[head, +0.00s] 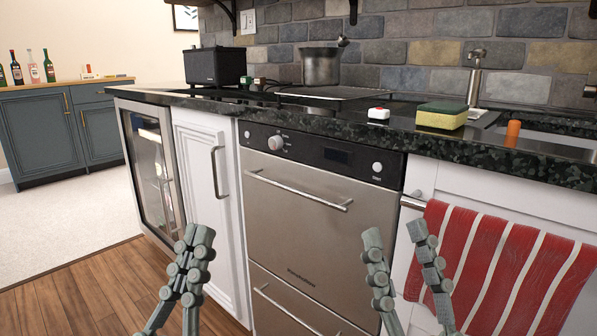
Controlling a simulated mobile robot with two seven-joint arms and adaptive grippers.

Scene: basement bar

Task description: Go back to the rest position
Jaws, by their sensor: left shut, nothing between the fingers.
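My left gripper (200,238) is in front of the white cabinet door, low in the head view. Its fingers are together and nothing is between them. My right gripper (396,235) is in front of the right side of the steel dishwasher, near the towel. Its two fingers stand apart with nothing visible between them. Both grippers point upward and are below the counter top.
A dishwasher (310,225) and a striped towel (490,265) are in front. Wooden floor (80,300) is clear at left.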

